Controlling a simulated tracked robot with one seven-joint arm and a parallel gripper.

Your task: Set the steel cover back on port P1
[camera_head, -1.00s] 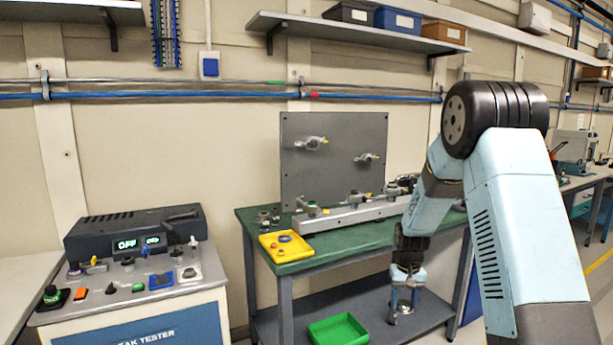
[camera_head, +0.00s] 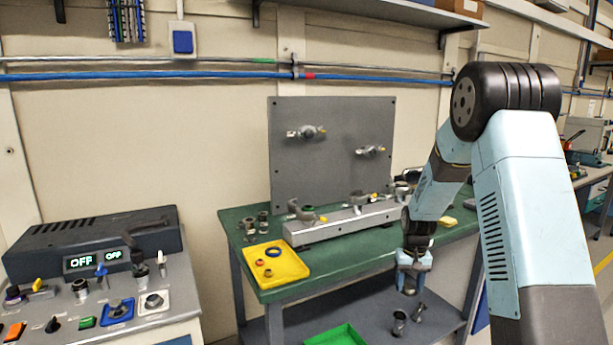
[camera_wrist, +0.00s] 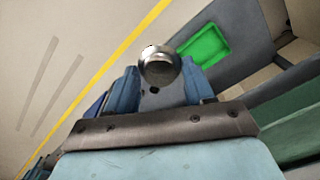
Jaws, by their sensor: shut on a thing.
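My gripper (camera_head: 409,282) is shut on a shiny round steel piece, which looks like the steel cover. The steel cover (camera_wrist: 160,67) sits between the blue fingertips in the wrist view. In the head view it hangs in front of the green bench's front edge, above the lower shelf. A long grey metal rail (camera_head: 345,224) with several fittings and clamps stands on the green bench top (camera_head: 330,258). Port labels are too small to read, so I cannot tell which is P1.
A yellow tray (camera_head: 295,272) with rings lies on the bench's left end. Small steel parts (camera_head: 399,322) and a green tray (camera_head: 338,337) are on the lower shelf. A grey upright panel (camera_head: 331,170) stands behind the rail. A tester console (camera_head: 95,249) reading OFF stands left.

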